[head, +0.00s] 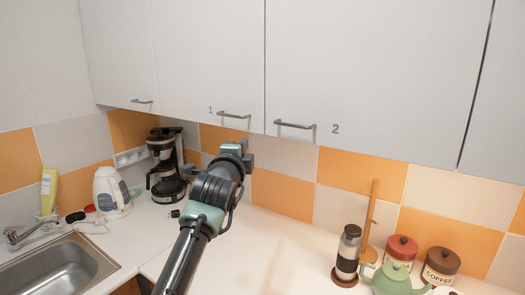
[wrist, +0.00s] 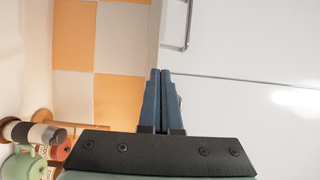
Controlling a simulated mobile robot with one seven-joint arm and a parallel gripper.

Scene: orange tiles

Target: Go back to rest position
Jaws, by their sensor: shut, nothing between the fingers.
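My gripper (head: 240,152) is in the middle of the head view, raised above the counter in front of the tiled wall and just below the wall cabinets. In the wrist view my gripper (wrist: 160,73) has its two blue fingers together, with nothing between them. The white cabinet door marked 2 (head: 390,65) is closed, and so is the door marked 1 (head: 208,60). A cabinet handle (wrist: 187,25) shows past the fingertips in the wrist view, apart from them. My arm reaches up from the bottom of the head view.
A coffee maker (head: 167,165) and a white kettle (head: 111,192) stand left of my arm, beside the sink (head: 55,270). A French press (head: 347,255), green teapot (head: 392,280), red canister (head: 401,250) and brown coffee canister (head: 440,266) stand at right. The counter (head: 265,255) between is clear.

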